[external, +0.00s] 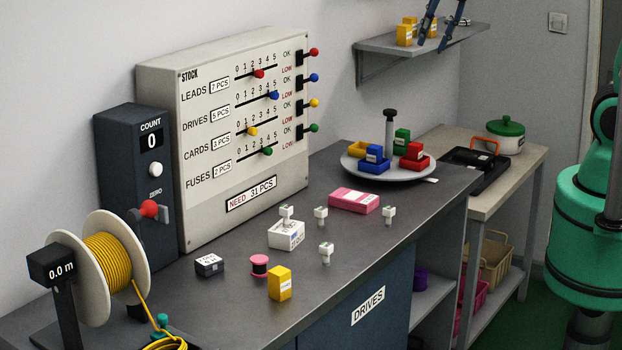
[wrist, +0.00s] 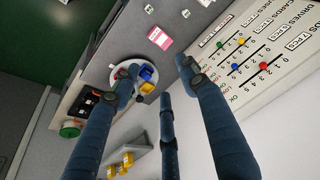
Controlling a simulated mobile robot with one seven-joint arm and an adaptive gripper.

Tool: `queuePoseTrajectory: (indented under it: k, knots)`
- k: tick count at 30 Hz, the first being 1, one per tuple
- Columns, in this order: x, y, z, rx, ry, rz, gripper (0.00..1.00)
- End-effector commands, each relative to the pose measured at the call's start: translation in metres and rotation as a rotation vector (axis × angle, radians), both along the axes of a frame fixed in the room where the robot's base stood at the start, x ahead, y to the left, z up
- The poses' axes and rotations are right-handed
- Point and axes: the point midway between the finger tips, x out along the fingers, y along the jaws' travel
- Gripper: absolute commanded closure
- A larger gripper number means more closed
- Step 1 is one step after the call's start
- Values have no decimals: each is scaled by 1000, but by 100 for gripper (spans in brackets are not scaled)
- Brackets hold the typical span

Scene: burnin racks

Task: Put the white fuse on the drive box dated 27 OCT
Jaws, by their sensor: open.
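Several small white fuses with green marks stand on the dark bench: one near the pink box (external: 389,214), one behind the white box (external: 320,214), one at the front (external: 326,252). Another white fuse (external: 286,212) appears to stand on the white box (external: 285,236). The pink box (external: 352,203) lies flat and also shows in the wrist view (wrist: 160,38). The date lettering is too small to read. My gripper (external: 432,45) is open and empty, high by the wall shelf; its fingers fill the wrist view (wrist: 160,76).
A round tray (external: 350,166) with coloured blocks and a tall post stands at the bench's far end. The stock panel (external: 222,140), count box (external: 124,180) and yellow cable reel (external: 90,228) line the wall side. A pink spool (external: 259,265) stands among the boxes.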

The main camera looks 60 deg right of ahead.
Motion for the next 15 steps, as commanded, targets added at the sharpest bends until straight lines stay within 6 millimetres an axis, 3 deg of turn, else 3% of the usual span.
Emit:
queuePoseTrajectory:
  k: [6,15]
  knots:
    - [-52,-30,15,-14,-43,15,56]
    - [-121,-62,20,-43,-96,38,56]
